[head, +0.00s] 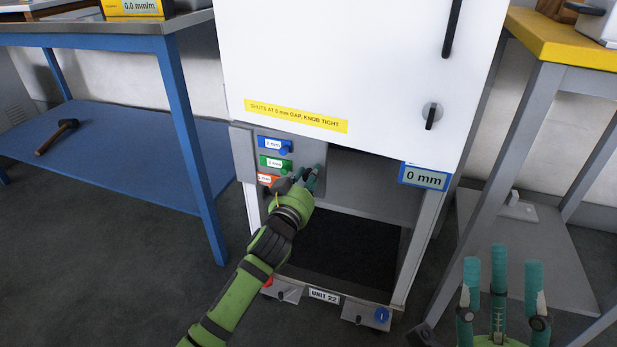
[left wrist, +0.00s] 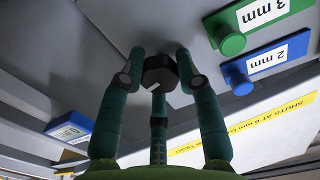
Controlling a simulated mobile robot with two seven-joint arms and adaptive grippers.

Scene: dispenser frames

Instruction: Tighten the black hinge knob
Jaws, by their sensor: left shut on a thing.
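The black hinge knob (left wrist: 159,72) has a faceted rim and a pale line on its face, and sits on the grey panel in the left wrist view. My left gripper (left wrist: 159,65) is shut on it, with fingertips on both sides and a third finger below. In the head view my left gripper (head: 303,182) reaches the grey panel (head: 243,152) under the white door (head: 340,60) and hides the knob. The yellow strip (head: 296,116) reads "SHUTS AT 0 mm GAP, KNOB TIGHT". The blue display (head: 424,177) reads 0 mm. My right gripper (head: 500,275) is open and empty.
A blue bench (head: 180,130) stands left and a yellow-topped bench (head: 560,40) right. The space below the panel is open.

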